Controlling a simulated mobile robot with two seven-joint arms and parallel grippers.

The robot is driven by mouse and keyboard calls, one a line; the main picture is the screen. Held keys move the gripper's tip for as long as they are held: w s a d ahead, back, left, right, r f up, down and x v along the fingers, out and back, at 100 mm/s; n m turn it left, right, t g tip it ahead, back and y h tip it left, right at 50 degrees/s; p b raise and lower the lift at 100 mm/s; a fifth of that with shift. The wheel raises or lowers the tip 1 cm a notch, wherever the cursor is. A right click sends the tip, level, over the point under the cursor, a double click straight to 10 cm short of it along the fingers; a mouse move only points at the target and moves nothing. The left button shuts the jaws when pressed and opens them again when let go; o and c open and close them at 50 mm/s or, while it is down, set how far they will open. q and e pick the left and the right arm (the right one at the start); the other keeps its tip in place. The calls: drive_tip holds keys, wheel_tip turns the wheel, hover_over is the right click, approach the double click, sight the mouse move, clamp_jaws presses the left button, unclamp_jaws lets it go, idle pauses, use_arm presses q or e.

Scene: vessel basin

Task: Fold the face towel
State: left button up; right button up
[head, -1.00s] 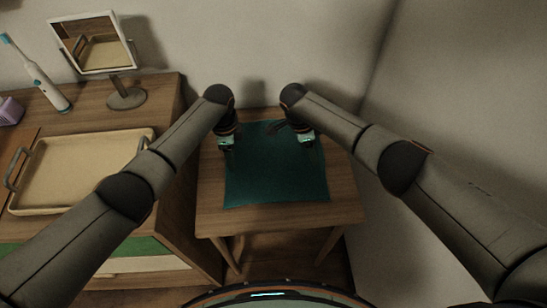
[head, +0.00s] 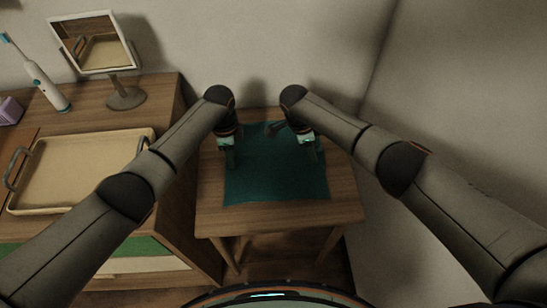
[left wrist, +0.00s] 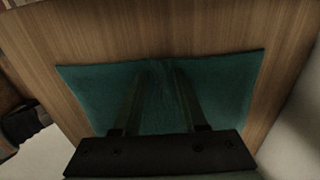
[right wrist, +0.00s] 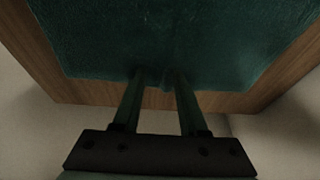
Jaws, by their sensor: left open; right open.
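The dark teal face towel (head: 275,180) lies spread on a small wooden table, mostly flat. My left gripper (head: 231,165) is open over its left part, fingers pointing down. The left wrist view shows the open fingers (left wrist: 155,75) over the towel (left wrist: 220,90), with slight wrinkles between them. My right gripper (head: 312,154) is open over the towel's upper right part. In the right wrist view its fingers (right wrist: 157,75) reach the towel (right wrist: 200,40) near an edge, with a small bump between the tips. I cannot tell whether the fingertips touch the cloth.
The small table (head: 290,217) has bare wood in front of the towel. A cabinet on the left holds a beige tray (head: 85,140), a mirror on a stand (head: 92,42), an electric toothbrush (head: 46,86) and a purple item (head: 10,110). Walls stand behind and right.

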use_arm(q)
drive_tip(key=shift+f, duration=0.1)
drive_tip(key=c, duration=0.6)
use_arm(e)
drive_tip(key=shift+s+f, duration=0.1)
drive_tip(key=c, duration=0.6)
drive_tip(key=shift+d, duration=0.1)
